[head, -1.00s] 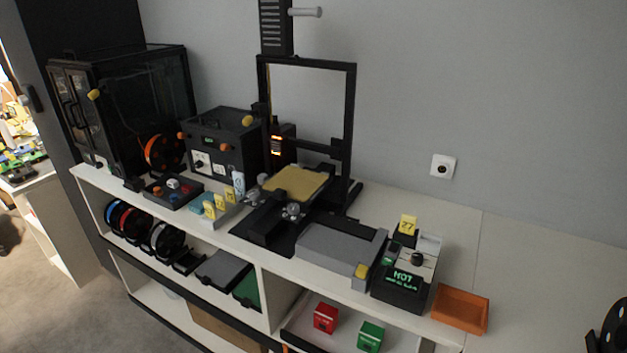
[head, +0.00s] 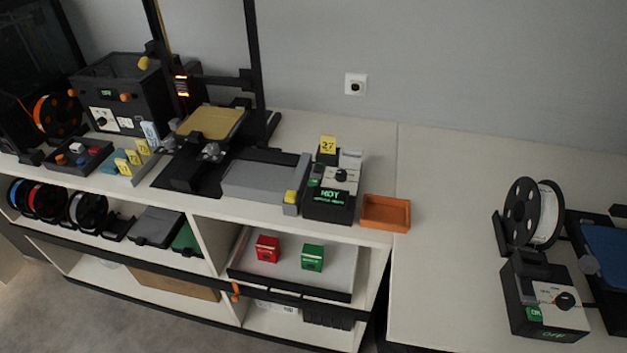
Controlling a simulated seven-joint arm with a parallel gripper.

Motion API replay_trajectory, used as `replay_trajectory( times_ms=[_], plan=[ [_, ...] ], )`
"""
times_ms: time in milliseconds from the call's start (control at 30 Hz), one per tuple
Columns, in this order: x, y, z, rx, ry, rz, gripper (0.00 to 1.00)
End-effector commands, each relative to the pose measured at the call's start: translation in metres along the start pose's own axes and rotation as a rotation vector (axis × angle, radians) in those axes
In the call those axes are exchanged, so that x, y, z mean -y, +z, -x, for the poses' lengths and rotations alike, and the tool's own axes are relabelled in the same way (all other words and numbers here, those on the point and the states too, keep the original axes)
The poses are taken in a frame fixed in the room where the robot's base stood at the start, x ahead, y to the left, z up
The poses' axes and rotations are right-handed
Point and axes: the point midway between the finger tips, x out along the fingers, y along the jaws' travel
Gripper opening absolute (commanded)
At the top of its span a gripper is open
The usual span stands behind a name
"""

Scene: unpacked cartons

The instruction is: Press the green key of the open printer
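The open-frame printer with a yellow bed (head: 210,122) stands on the white bench at left of centre. To its right a black control box (head: 328,208) with a lit green display reading HOT bears a yellow tag 27. A small green key (head: 314,182) shows on the left of its sloping face, beside a black knob (head: 341,175). A second printer with a blue bed (head: 608,246), partly cut off, is at the right edge. Its control box (head: 515,293) has a green key (head: 534,314) marked OK and a display reading OFF. My gripper is not in view.
An orange tray (head: 385,213) sits right of the tagged box. A spool (head: 535,213) stands behind the right-hand box. Red (head: 267,249) and green (head: 312,258) boxes lie on the shelf below. The bench between the orange tray and the spool is clear.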

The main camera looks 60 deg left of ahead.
Motion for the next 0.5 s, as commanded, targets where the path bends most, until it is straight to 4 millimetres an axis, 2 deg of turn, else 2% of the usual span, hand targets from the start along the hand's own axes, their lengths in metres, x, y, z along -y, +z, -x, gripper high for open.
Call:
replay_trajectory(
  times_ms=[67,500],
  plan=[
    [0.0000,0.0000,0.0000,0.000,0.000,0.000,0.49],
    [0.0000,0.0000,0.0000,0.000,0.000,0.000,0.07]
  ],
)
